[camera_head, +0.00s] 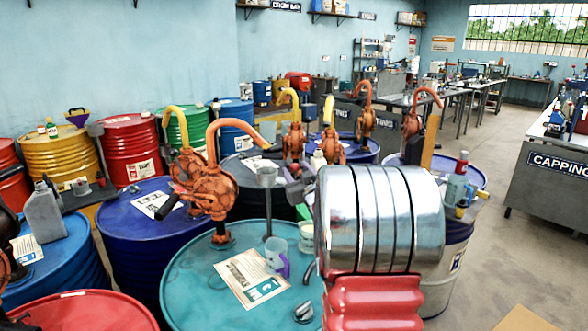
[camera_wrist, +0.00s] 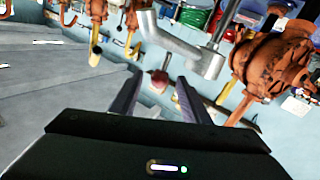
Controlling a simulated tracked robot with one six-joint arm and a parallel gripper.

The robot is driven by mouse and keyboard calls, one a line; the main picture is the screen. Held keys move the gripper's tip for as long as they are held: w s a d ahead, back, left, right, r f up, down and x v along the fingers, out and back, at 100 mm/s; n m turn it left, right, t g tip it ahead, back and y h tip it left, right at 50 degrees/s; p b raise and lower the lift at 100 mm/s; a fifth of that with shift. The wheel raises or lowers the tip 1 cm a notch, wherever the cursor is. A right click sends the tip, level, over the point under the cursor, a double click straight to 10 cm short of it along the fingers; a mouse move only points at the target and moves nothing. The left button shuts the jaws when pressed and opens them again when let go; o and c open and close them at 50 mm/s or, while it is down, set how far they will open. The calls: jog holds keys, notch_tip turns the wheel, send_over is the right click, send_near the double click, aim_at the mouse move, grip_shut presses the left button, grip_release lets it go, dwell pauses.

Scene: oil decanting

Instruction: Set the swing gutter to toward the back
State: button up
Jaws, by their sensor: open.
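The swing gutter is a grey metal trough on a thin upright post; in the head view it (camera_head: 266,172) stands over the teal drum (camera_head: 190,275), beside the orange hand pump (camera_head: 215,190). The wrist view shows the grey gutter (camera_wrist: 190,48) close up, ahead of my gripper. A dark red knob (camera_wrist: 158,78) shows between the finger lines; I cannot tell how it joins the gutter. My gripper (camera_wrist: 158,88) is open, its two dark fingers apart, with nothing held. In the head view my gripper (camera_head: 300,190) is partly hidden by my silver arm link.
A paper label (camera_head: 249,279) and a light cup with a purple handle (camera_head: 276,257) are on the teal drum. Blue drums (camera_head: 135,235) with orange pumps stand close behind and left. Open floor (camera_head: 520,225) lies to the right, before the capping bench (camera_head: 553,164).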

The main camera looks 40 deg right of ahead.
jog(key=shift+x, duration=1.55)
jog(key=shift+c, duration=0.4)
grip_shut()
